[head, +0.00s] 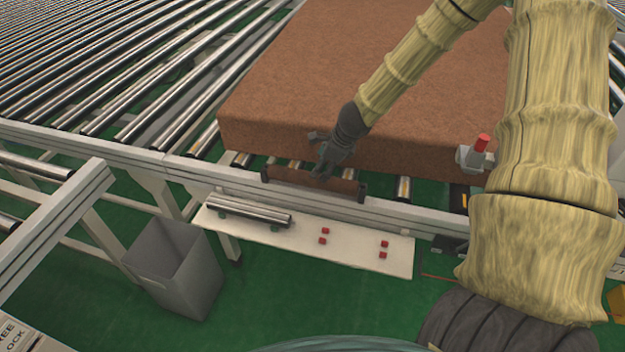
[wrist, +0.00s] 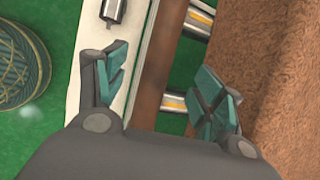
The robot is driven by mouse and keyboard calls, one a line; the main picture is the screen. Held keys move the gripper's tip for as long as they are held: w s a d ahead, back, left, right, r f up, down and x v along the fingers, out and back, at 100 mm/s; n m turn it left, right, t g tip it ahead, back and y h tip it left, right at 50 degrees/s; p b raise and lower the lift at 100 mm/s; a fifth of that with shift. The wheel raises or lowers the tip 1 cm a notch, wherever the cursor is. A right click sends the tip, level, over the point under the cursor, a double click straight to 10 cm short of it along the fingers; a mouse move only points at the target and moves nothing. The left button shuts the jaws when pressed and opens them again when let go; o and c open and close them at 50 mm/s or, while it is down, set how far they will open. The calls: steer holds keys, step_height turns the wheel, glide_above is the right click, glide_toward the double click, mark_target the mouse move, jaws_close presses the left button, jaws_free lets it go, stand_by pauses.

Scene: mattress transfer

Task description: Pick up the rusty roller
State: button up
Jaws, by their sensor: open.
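The rusty roller (head: 303,180) is a brown bar held between two dark end brackets along the conveyor's near rail, in front of the big brown mattress (head: 360,80). In the wrist view the rusty roller (wrist: 157,60) runs lengthwise between my spread fingers. My gripper (head: 321,174) is over the roller's middle in the head view, hiding a bit of it. It is open and empty, with a finger on each side of the roller in the wrist view (wrist: 167,78). How far the fingertips stand above it is hard to tell.
A white shelf (head: 350,255) in front of the rail carries a shiny steel roller (head: 248,211) and several red blocks (head: 323,241). A grey bin (head: 185,280) stands on the green floor at left. A red-topped button post (head: 481,150) is right of my gripper.

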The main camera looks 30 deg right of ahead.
mark_target(313, 180)
steer(key=shift+x, duration=2.55)
steer(key=shift+d+p+x, duration=0.15)
steer(key=shift+p+x, duration=0.1)
steer(key=shift+x, duration=0.55)
steer(key=shift+d+p+x, duration=0.15)
steer(key=shift+p+x, duration=0.05)
steer(key=shift+x, duration=1.75)
steer(key=shift+c, duration=0.4)
jaws_close()
steer(key=shift+r, duration=0.15)
